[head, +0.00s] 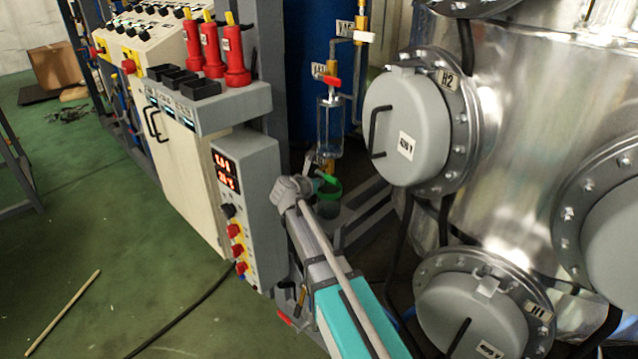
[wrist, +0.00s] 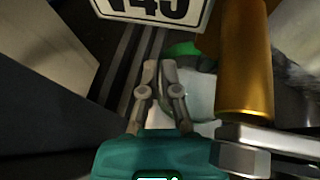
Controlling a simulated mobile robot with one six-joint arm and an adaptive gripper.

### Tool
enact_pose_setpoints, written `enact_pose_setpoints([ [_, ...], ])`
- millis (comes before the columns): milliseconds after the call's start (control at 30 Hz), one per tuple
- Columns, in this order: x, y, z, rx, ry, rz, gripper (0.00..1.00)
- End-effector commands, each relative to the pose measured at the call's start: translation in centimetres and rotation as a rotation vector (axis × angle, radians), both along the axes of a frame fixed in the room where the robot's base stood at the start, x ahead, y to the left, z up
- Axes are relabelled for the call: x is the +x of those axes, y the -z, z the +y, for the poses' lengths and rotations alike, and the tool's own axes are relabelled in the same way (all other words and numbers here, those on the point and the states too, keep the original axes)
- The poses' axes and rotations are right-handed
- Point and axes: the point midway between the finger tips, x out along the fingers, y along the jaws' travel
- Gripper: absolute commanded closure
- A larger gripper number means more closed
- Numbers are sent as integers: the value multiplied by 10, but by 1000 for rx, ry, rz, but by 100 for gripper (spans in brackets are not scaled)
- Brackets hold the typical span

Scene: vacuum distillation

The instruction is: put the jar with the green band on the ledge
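The jar with the green band (head: 328,208) stands low under the glass vessel in the head view, partly hidden by fittings, with green showing around its top. In the wrist view a pale glassy body, probably this jar (wrist: 200,98), shows just right of my fingers, with a green edge above it. My gripper (wrist: 159,68) has its two grey fingertips almost together, with nothing visible between them; it appears shut and empty. In the head view my arm reaches toward the jar area.
A brass cylinder (wrist: 245,60) with a hex fitting is close on the right of my gripper. A V45 tag (wrist: 155,8) hangs above. The grey control box (head: 250,190) stands left of my arm, and the large metal vessel (head: 540,120) is on the right.

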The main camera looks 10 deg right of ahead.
Motion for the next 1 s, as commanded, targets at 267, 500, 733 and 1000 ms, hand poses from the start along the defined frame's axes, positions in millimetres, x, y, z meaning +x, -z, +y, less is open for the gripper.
enact_pose_setpoints([
  [267,0,3,-1,0,1,0,88],
  [500,0,3,-1,0,1,0,57],
  [733,0,2,-1,0,1,0,57],
  [1000,-2,-2,0,0,1,0,57],
])
